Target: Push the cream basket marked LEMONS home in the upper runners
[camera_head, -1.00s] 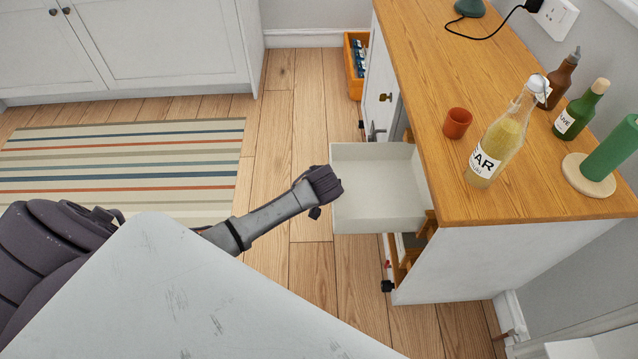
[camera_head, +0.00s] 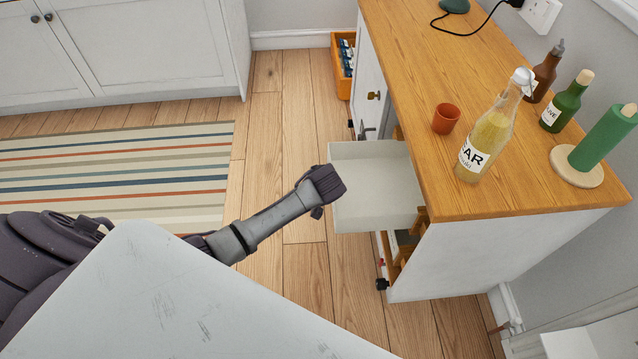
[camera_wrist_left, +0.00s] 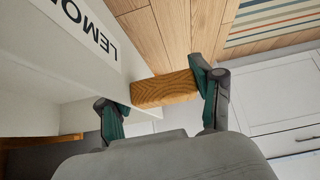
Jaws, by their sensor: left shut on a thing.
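The cream basket (camera_head: 378,185) sticks out of the left side of the wooden-topped cabinet, above wooden runner parts (camera_head: 420,220). It looks empty. Its lettering, partly readable as LEMO, shows on a pale panel (camera_wrist_left: 75,35) in the left wrist view. My left gripper (camera_head: 328,185) is at the basket's outer left end. In the wrist view its fingers (camera_wrist_left: 160,100) are shut on a wooden block (camera_wrist_left: 165,90) beside the lettered panel; I cannot tell whether the block is fixed to the basket. My right gripper is not in view.
The cabinet top (camera_head: 470,150) carries a terracotta cup (camera_head: 446,118), a bottle of yellow liquid (camera_head: 490,140), darker bottles and a green cylinder (camera_head: 603,140). An orange crate (camera_head: 345,65) stands on the floor beyond. A striped rug (camera_head: 115,170) lies left.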

